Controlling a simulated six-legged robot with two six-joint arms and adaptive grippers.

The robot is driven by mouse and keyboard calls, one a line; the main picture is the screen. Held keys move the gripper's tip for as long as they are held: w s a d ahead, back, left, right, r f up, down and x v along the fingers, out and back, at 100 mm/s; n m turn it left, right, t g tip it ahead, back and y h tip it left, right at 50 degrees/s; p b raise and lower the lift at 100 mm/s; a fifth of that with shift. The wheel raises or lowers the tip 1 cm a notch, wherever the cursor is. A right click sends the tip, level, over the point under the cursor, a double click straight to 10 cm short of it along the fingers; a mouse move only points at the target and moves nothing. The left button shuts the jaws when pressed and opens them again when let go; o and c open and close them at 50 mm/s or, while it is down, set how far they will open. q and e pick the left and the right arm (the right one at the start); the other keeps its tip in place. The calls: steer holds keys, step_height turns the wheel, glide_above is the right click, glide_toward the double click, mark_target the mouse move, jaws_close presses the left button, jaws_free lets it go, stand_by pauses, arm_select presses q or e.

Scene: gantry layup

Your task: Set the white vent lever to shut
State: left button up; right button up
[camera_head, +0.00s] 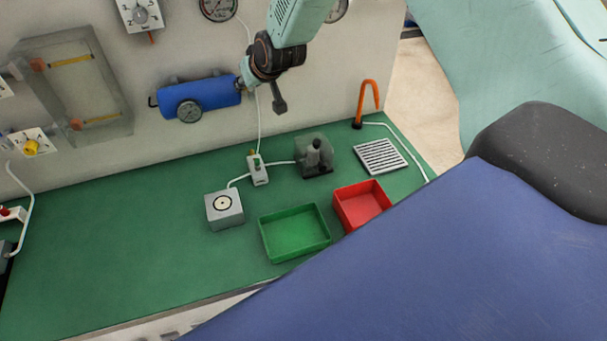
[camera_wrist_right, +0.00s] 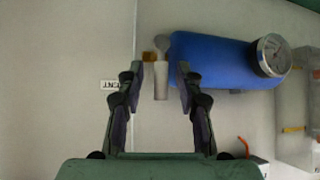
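The white vent lever (camera_wrist_right: 161,82) shows in the right wrist view as a short pale bar beside the end of the blue tank. It runs up and down in that picture, near a small brass-coloured fitting (camera_wrist_right: 149,57). My right gripper (camera_wrist_right: 160,74) is open, with one finger on each side of the lever and gaps visible to both; the depth between them is unclear. In the head view my dark right gripper (camera_head: 279,102) is by the wall, right of the tank, and I cannot make out the lever there. My left gripper is not in view.
The blue tank (camera_head: 200,96) with a gauge is on the wall; it also shows in the wrist view (camera_wrist_right: 215,62). A small label (camera_wrist_right: 110,86) is near the fingers. Below, the green bench holds a green tray (camera_head: 265,240), a red tray (camera_head: 340,210) and a grey block (camera_head: 225,222).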

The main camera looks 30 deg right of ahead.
steer(key=shift+d+f+m+y, duration=0.1)
steer(key=shift+d+m+y, duration=0.2)
steer(key=shift+y, duration=0.2)
